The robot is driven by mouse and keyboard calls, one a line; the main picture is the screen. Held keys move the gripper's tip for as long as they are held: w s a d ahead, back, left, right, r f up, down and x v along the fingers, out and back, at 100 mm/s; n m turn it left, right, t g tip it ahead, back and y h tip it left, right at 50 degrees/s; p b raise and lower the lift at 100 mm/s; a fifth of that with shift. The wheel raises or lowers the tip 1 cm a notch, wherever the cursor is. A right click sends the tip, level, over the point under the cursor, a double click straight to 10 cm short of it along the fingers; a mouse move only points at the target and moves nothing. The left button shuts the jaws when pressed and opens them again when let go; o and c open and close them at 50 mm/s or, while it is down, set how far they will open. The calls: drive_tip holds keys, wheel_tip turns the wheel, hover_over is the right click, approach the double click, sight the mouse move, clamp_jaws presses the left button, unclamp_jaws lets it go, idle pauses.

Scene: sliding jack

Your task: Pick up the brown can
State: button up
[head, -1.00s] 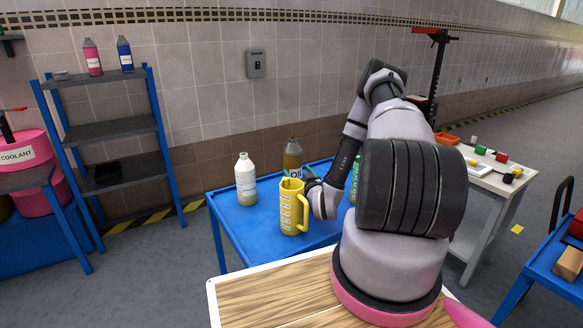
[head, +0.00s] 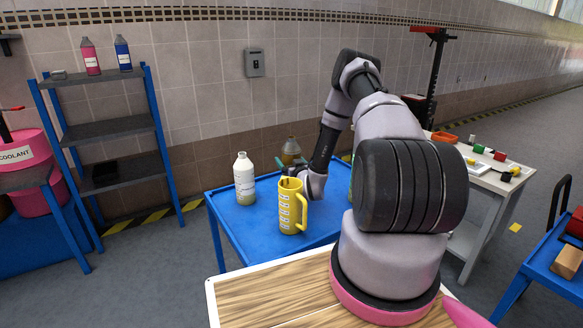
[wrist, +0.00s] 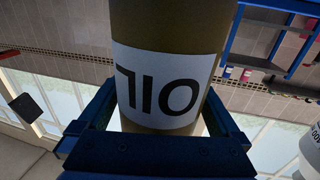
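The brown can (head: 290,149), an oil container, stands at the back of the blue table (head: 243,225), its lower part hidden by my gripper (head: 290,168) and the yellow jug (head: 290,208). In the wrist view the can (wrist: 168,32) fills the middle, its white OIL label (wrist: 158,88) upside down. The two dark blue fingers of my gripper (wrist: 160,100) are spread, one on each side of the can, with bright slivers between the finger bases and the can. Firm contact is not visible.
A white bottle (head: 244,180) stands left of the can, and the yellow jug is in front of my gripper. A blue shelf (head: 112,128) stands at the left. A white table (head: 490,178) with small parts is at the right.

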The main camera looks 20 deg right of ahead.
clamp_jaws()
wheel_tip(320, 180, up, 10)
idle(0.6)
